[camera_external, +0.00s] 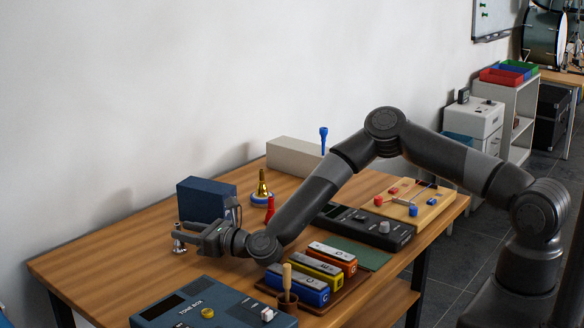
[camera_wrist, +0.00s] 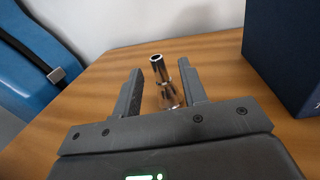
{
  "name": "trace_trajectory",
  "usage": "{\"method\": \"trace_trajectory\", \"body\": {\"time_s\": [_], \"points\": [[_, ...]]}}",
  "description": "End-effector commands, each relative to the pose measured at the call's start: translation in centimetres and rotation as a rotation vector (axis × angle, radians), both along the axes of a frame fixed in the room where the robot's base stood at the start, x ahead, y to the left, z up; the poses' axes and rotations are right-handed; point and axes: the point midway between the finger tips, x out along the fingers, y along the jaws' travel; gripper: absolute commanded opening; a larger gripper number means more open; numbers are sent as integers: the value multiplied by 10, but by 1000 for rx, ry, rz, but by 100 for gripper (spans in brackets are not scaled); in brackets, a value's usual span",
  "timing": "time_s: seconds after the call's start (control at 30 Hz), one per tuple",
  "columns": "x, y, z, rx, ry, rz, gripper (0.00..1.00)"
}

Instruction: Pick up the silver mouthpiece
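The silver mouthpiece (camera_wrist: 165,84) stands upright on the wooden table, shiny and narrow at the top. In the wrist view it is between the two fingers of my gripper (camera_wrist: 163,95), nearer the right finger. The fingers are spread, with a clear gap on the left of the mouthpiece; I cannot tell whether the right finger touches it.
A dark blue box (camera_external: 206,200) stands close behind my gripper. A brass mouthpiece (camera_external: 262,188) and a red one (camera_external: 270,208) stand to its right. A blue tone box (camera_external: 200,308) lies in front. The table's left end (camera_external: 62,266) is bare.

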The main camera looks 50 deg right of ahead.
Motion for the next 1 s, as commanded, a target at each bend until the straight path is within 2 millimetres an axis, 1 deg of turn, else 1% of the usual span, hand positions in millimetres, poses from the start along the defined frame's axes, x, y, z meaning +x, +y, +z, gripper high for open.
{"method": "trace_trajectory", "body": {"time_s": [0.1,0.3,0.4,0.53,0.73,0.77,1.0], "points": [[7,3,-1,-1,-1,1,39],[32,11,-1,-1,-2,1,39],[42,13,-1,-1,-2,0,39],[47,14,-1,-2,-2,1,39],[48,14,-1,-2,-2,1,39],[48,14,-1,-2,-2,1,38],[48,14,-1,-2,-2,1,18]]}}
